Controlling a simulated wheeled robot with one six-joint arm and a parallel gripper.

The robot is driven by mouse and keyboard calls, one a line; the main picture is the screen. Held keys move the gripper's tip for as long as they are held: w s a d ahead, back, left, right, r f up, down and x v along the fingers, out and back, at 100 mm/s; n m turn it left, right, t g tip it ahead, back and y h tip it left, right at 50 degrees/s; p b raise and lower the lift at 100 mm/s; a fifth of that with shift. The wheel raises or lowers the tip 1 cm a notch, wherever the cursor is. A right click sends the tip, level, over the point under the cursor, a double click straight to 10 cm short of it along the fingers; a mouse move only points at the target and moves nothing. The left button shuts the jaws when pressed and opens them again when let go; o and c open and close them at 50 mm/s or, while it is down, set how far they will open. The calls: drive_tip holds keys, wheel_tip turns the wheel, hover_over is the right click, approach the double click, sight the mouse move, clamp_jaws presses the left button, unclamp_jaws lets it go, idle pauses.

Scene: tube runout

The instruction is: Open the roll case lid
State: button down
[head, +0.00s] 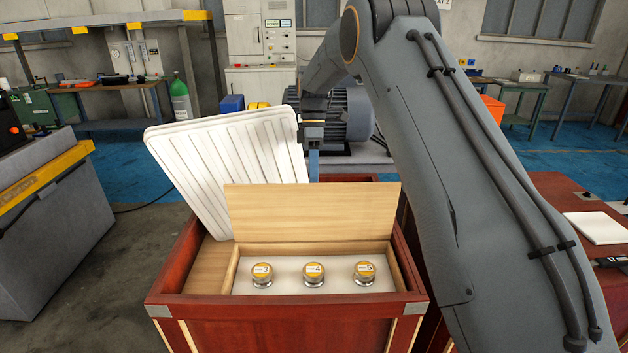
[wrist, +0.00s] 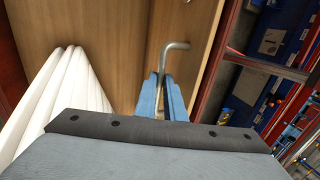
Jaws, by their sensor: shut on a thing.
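The roll case (head: 240,265) is a light wood box inside a dark red wooden chest. Its lid (head: 310,212) is a plain wood panel standing raised at the far side of the opening. In the wrist view a wood face (wrist: 120,40), apparently the lid's outer side, carries a bent metal handle (wrist: 168,50). My gripper (wrist: 164,88) has its blue fingers shut on this handle. In the head view the gripper (head: 313,160) is behind the lid, and its fingertips are hidden. Three round silver pieces with yellow labels (head: 313,274) sit on a white bed in the case.
The dark red chest (head: 285,306) surrounds the case. A white ribbed piece (head: 228,150) leans up at the left, close to the lid. My arm fills the right side. A red table with a white sheet (head: 597,228) stands at the far right.

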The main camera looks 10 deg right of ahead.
drive_tip(key=shift+s+a+f, duration=0.15)
drive_tip(key=shift+f, duration=0.3)
drive_tip(key=c, duration=1.8)
unclamp_jaws()
drive_tip(key=shift+r, duration=0.1)
drive_tip(key=shift+c, duration=0.2)
drive_tip(key=b+v, duration=0.2)
drive_tip(key=v, duration=0.6)
drive_tip(key=shift+b, duration=0.4)
